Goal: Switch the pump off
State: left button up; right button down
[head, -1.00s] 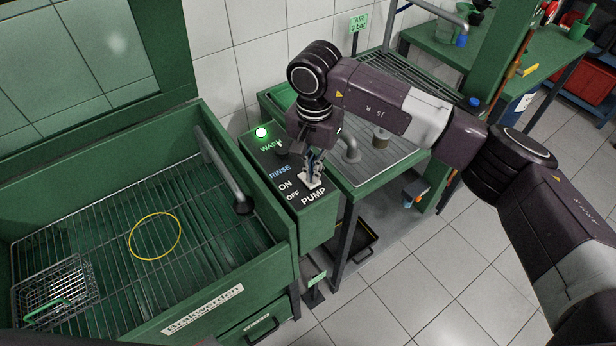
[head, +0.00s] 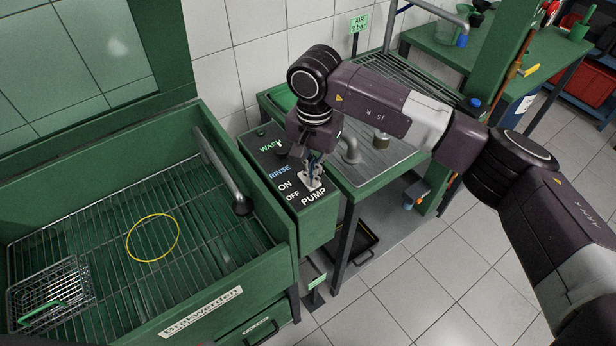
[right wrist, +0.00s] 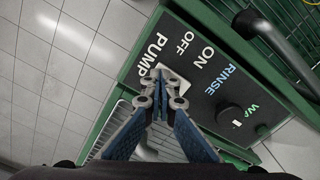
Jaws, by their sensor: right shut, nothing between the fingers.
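The pump switch (head: 311,186) is a white plate beside the word PUMP and the ON and OFF labels on the dark control panel (head: 296,204). It also shows in the right wrist view (right wrist: 182,80), partly hidden behind my fingers. My right gripper (head: 314,172) is shut and empty, its fingertips at the switch; in the right wrist view (right wrist: 161,86) they overlap the plate. I cannot tell exactly how the switch lever is tilted. The lamp (head: 261,132) at the panel's far end is dark. My left gripper is not in view.
A black knob (right wrist: 230,115) sits by the WASH and RINSE labels. Left of the panel is the green wash basin with a grate, a yellow ring (head: 153,237), a wire basket (head: 48,292) and a bent pipe (head: 222,175). A draining table (head: 385,160) stands right.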

jog(key=shift+r+p, duration=1)
jog(key=shift+r, duration=2.5)
